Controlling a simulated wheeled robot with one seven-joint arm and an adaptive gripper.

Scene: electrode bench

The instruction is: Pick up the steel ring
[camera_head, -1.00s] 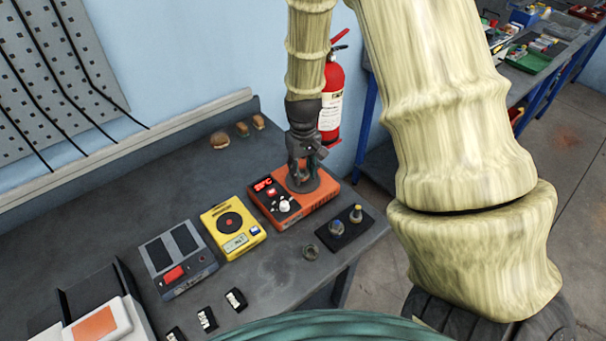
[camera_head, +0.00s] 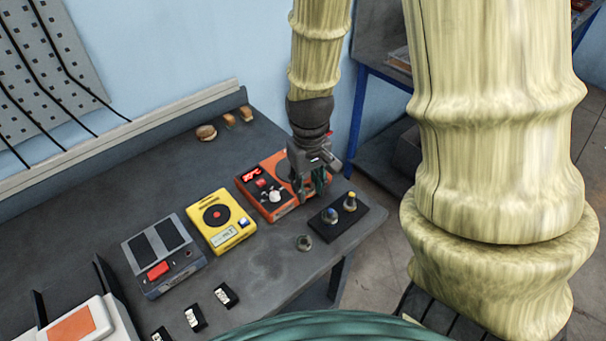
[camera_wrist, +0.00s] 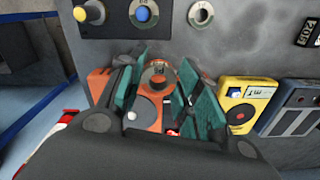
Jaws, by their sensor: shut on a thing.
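A black stand (camera_head: 338,222) holds a blue-topped and a yellow-topped piece close in front of my gripper. A grey nut-like thing (camera_head: 304,243) lies on the bench beside it. A yellow device (camera_head: 221,219) and a grey device (camera_head: 163,257) stand to the left.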

